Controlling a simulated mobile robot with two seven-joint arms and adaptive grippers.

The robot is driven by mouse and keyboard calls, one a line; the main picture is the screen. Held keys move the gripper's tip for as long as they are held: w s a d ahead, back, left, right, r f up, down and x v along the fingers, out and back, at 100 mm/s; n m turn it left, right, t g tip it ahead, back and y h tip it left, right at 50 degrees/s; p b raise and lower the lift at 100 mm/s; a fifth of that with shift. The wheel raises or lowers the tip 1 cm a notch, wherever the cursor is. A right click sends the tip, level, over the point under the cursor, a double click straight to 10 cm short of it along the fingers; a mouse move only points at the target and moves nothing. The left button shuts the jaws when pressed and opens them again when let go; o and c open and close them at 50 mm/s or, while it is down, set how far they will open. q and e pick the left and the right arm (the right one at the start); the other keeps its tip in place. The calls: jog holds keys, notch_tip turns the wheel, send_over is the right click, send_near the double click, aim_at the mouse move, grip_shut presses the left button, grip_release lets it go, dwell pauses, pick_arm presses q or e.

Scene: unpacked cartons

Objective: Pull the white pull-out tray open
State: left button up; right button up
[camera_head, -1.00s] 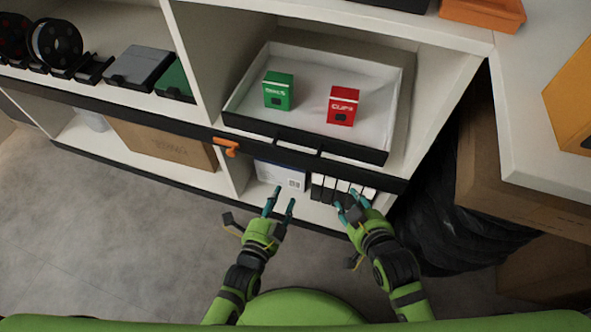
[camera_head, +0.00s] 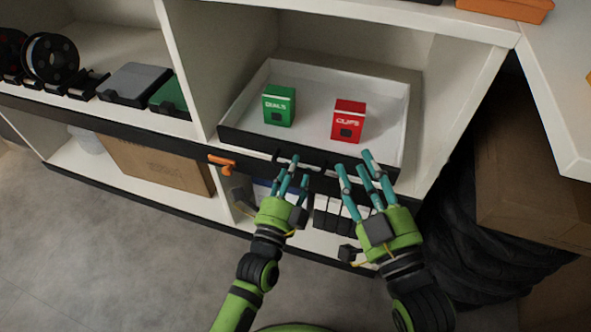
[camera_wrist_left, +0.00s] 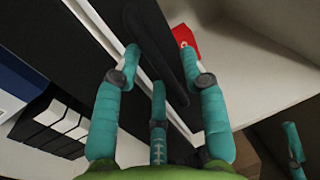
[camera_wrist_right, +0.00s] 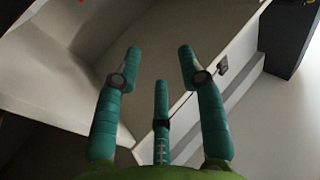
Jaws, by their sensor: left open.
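The white pull-out tray (camera_head: 222,122) with a dark front sits in the middle shelf bay in the head view. A green box (camera_head: 278,106) and a red box (camera_head: 347,121) stand upright in it. My left gripper (camera_head: 289,172) is open in front of the tray's dark front, near its left-centre part. In the left wrist view its fingers (camera_wrist_left: 160,65) are spread over a dark bar on that front, with nothing visibly gripped. My right gripper (camera_head: 365,175) is open and empty at the tray's right front. Its spread fingers also show in the right wrist view (camera_wrist_right: 160,70). Contact cannot be told.
An orange clip-like piece (camera_head: 222,161) sits on the shelf's dark edge left of my left gripper. Black-and-white binders (camera_head: 333,215) stand on the lower shelf. A cardboard box (camera_head: 150,168) stands lower left. Dark bags (camera_head: 480,240) and a carton (camera_head: 530,190) crowd the right side.

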pick_arm(q)
jog(key=shift+w+d+r, duration=0.1)
jog(key=shift+w+d, duration=0.05)
jog(key=shift+w, duration=0.35)
grip_shut()
pick_arm(e)
jog(key=shift+s+a+r+t+y, duration=0.1)
jog(key=shift+s+r+t+y, duration=0.1)
jog(key=shift+r, duration=0.2)
jog(key=shift+s+a+r+t+y, duration=0.1)
jog(key=shift+r+t, duration=0.1)
jog(key=shift+r, duration=0.2)
pick_arm(q)
jog(key=shift+s, duration=0.1)
pick_arm(e)
jog(key=shift+w, duration=0.1)
